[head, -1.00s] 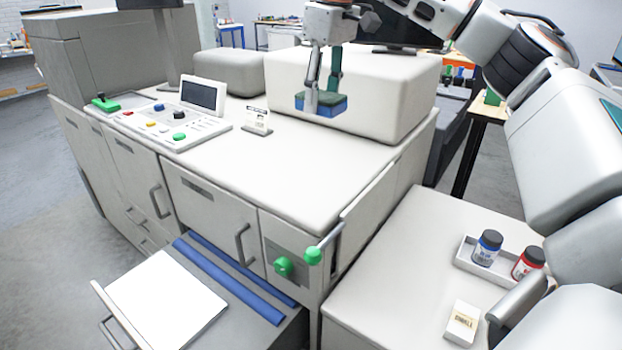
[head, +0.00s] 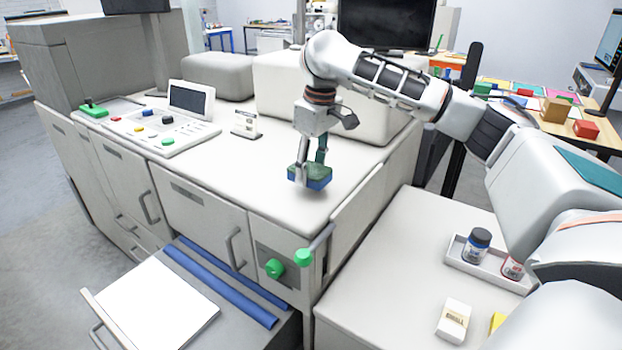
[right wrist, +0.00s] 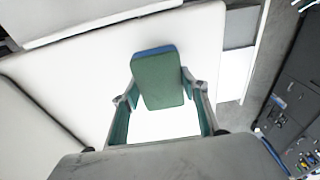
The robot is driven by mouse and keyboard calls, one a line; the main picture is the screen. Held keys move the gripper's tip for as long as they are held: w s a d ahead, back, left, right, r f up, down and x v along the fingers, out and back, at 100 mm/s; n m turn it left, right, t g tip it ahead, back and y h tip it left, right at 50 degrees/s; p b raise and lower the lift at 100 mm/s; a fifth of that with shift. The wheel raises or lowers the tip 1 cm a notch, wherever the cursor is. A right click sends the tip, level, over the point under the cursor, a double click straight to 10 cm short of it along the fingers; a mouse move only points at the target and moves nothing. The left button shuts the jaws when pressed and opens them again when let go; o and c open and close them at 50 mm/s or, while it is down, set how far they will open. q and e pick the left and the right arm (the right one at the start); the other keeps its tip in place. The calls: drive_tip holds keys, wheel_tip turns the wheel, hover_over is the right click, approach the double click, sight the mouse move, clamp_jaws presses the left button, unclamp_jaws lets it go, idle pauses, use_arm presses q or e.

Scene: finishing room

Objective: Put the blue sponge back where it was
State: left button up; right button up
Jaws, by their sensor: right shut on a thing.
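The blue sponge (head: 318,180) has a green top layer and is held between the fingers of my right gripper (head: 310,172). It hangs low over the white machine top near its right front corner; whether it touches the surface I cannot tell. In the right wrist view the sponge (right wrist: 158,78) shows its green face with a blue edge, between the two fingers of the right gripper (right wrist: 162,100). My left gripper is not in view.
A control panel (head: 148,130) and a small sign (head: 245,124) stand on the machine top (head: 235,165). An open drawer (head: 235,318) holds white paper. The right side table (head: 385,270) carries a tray with bottles and a small labelled box (head: 453,320).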

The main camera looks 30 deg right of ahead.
sight(312, 169)
wheel_tip(312, 169, down, 3)
drive_tip(key=shift+d+f, duration=0.1)
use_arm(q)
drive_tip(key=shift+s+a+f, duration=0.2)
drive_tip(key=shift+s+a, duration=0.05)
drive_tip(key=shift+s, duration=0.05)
use_arm(e)
drive_tip(key=o, duration=1.1)
drive_tip(key=shift+c, duration=0.2)
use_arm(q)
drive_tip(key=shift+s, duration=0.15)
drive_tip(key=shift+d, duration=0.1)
use_arm(e)
drive_tip(key=shift+r, duration=0.3)
drive_tip(key=r, duration=0.4)
drive_tip(key=s+r, duration=0.1)
drive_tip(key=r, duration=0.6)
drive_tip(key=shift+s+d+r, duration=0.15)
drive_tip(key=shift+d+r, duration=0.05)
drive_tip(key=shift+r, duration=0.1)
